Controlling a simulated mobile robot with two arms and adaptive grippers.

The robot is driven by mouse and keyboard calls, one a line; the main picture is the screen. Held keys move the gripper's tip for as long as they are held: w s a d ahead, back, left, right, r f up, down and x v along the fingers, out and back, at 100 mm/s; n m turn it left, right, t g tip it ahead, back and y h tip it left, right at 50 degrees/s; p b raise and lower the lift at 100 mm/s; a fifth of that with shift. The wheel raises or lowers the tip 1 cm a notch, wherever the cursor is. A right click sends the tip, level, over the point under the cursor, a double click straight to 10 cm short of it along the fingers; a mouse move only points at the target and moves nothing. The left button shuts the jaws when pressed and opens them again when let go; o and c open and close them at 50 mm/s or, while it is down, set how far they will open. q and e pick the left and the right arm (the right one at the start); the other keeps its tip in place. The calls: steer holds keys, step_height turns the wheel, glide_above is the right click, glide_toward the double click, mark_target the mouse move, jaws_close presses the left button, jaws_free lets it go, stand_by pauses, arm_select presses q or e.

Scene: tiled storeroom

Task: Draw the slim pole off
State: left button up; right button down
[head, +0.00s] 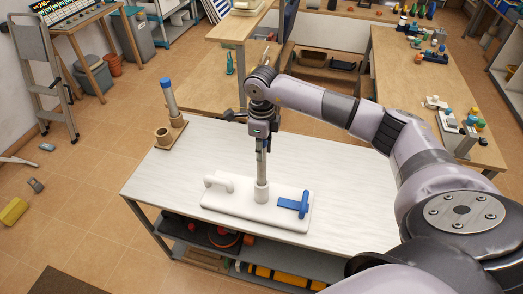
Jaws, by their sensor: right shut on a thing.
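A slim grey pole (262,168) stands upright in the white socket (262,191) of a white base board (236,209) on the table. The board also carries a white bent handle at its left and a blue piece (293,205) at its right. My right gripper (261,143) is above the socket, pointing down, shut on the upper part of the pole. The pole's lower end is hidden inside the socket or behind its rim, so I cannot tell how deep it sits. My left gripper is out of view.
The white-topped table (343,192) is mostly clear around the board. A wooden stand (170,134) at its back left corner holds a blue-capped grey cylinder (169,97) beside an empty-looking cup. Wooden benches with small items stand behind and to the right.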

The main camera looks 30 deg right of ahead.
steer(key=shift+r+p, duration=1.55)
steer(key=shift+r, duration=1.55)
steer(key=shift+w, duration=0.1)
